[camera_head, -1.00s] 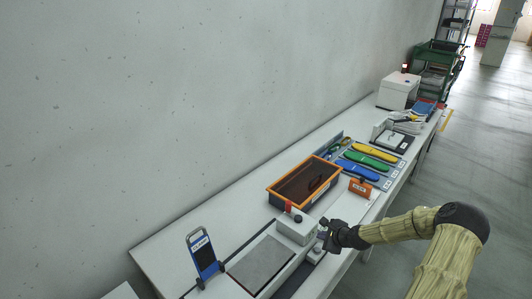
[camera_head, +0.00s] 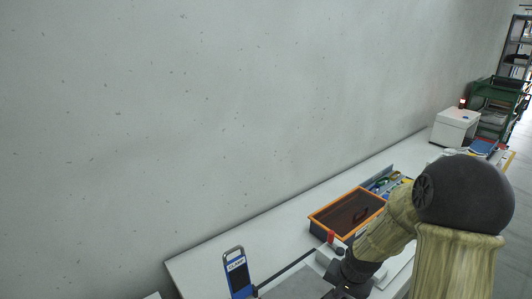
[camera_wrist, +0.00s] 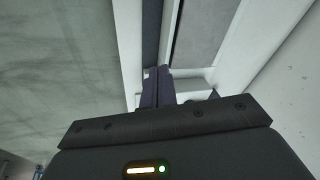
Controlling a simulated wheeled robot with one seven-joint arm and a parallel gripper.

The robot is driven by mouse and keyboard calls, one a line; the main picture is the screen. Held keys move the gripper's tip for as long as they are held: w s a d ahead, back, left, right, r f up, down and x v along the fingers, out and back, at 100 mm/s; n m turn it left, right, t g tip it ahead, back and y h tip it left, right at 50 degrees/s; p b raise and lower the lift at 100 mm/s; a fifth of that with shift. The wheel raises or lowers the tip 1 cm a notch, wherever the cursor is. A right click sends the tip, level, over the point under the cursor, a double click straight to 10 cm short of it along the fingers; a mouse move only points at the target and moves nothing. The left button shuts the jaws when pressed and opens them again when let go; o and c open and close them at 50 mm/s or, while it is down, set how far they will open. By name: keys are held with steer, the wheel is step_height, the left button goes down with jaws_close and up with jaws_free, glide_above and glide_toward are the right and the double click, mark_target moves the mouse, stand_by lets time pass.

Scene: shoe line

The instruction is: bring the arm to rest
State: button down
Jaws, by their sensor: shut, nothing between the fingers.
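My arm reaches in from the lower right in the head view, its large dark elbow joint and pale ribbed links in front of part of the bench. My gripper (camera_head: 345,288) is low in the head view, over the near part of the white bench (camera_head: 210,262), and partly cut off by the bottom edge. In the wrist view my gripper (camera_wrist: 158,78) shows its dark fingers together and empty. They point toward the bench edge and a grey panel (camera_wrist: 205,30) set in a pale frame. I cannot tell how high they are above the bench.
A blue stand (camera_head: 238,275) stands upright left of my gripper. An orange-rimmed bin (camera_head: 345,212) lies just beyond my gripper. A grey wall (camera_head: 200,120) runs behind the bench.

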steer(key=s+a+r+n+b, duration=0.1)
steer(key=s+a+r+n, duration=0.1)
steer(key=s, duration=0.4)
steer(key=s+a+r+n, duration=0.2)
steer(key=s+r+n, duration=0.2)
steer(key=s, duration=0.2)
steer(key=shift+a+n+g+h+b, duration=0.25)
steer(key=shift+n+g+h+b, duration=0.05)
steer(key=shift+n+b, duration=0.1)
steer(key=shift+r, duration=0.1)
